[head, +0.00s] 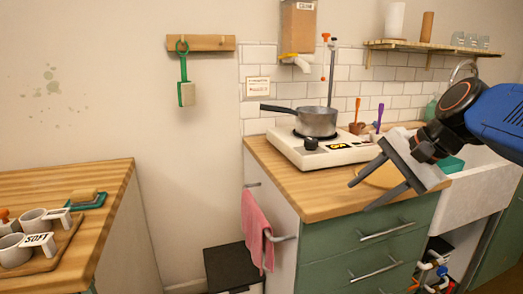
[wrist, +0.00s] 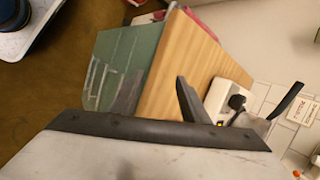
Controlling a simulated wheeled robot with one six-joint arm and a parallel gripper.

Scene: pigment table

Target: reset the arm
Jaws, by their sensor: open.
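My gripper (head: 372,190) is at the right of the head view, held in the air in front of the wooden counter (head: 290,185) and the green drawers. Its two grey fingers are apart, with nothing between them. In the wrist view my gripper (wrist: 155,95) shows both fingers spread, with the counter's wooden top (wrist: 185,65) and green drawer front (wrist: 122,60) beyond them. My blue arm comes in from the right edge of the head view.
A white hot plate (head: 325,152) with a saucepan (head: 316,121) stands on the counter. A pink towel (head: 255,228) hangs at the counter's left side. A white sink (head: 480,190) is at right. A second wooden table (head: 95,185) with mugs stands at left.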

